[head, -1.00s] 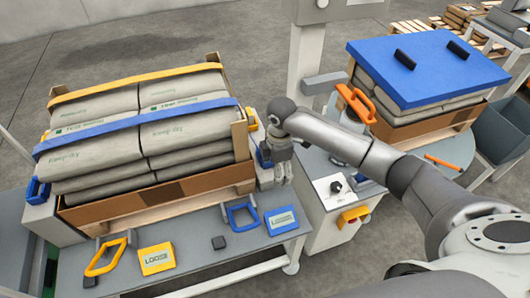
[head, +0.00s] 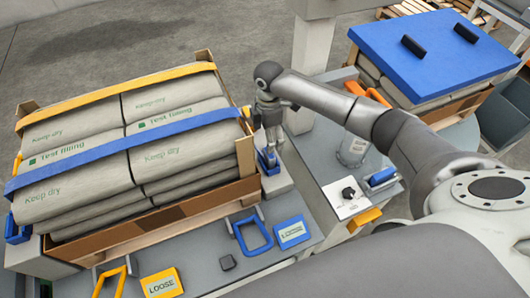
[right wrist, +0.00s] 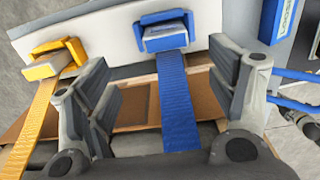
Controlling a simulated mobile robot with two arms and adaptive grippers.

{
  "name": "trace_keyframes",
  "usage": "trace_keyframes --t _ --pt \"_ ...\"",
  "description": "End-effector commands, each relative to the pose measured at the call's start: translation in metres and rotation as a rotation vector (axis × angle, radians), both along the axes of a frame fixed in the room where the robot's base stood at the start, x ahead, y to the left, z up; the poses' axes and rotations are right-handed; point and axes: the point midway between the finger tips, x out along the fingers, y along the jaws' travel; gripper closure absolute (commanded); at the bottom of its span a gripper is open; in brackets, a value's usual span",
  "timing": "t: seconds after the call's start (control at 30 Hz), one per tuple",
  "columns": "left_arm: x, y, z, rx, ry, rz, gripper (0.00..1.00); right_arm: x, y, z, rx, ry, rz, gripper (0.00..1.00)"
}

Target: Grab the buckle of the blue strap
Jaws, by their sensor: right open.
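The blue strap (head: 110,150) runs across grey sacks in a cardboard tray. Its blue buckle (head: 268,162) sits on a grey block at the tray's right end. It also shows in the right wrist view (right wrist: 165,32), with the strap (right wrist: 175,95) leading down from it. My right gripper (head: 268,130) points down close above the buckle. In the right wrist view, its open fingers (right wrist: 158,80) stand on either side of the blue strap, with nothing gripped; the buckle lies beyond the fingertips. I cannot tell if they touch it. My left gripper is not in view.
A yellow strap (head: 110,95) and its buckle (right wrist: 55,58) lie beside the blue one. The grey bench (head: 215,280) holds a blue handle (head: 250,235), a blue sign (head: 292,232) and a yellow LOOSE sign (head: 162,284). A blue-topped stack (head: 430,55) stands at right.

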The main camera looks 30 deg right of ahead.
Motion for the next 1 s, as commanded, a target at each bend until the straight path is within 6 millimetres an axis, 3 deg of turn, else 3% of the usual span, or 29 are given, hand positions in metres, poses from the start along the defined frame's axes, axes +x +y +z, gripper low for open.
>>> trace_keyframes --t 0.1,0.33,0.7,1.0 --pt "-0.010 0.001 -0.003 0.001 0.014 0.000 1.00 -0.002 0.001 -0.022 0.000 0.004 -0.001 0.21" --pt "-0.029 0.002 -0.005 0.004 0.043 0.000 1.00 -0.001 0.000 -0.042 0.000 0.002 0.000 0.21" --pt "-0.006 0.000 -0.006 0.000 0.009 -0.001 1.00 -0.003 0.000 -0.090 0.000 0.001 0.000 0.21" --pt "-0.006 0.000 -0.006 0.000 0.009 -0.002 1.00 -0.003 0.000 -0.093 0.000 0.000 0.001 0.24"
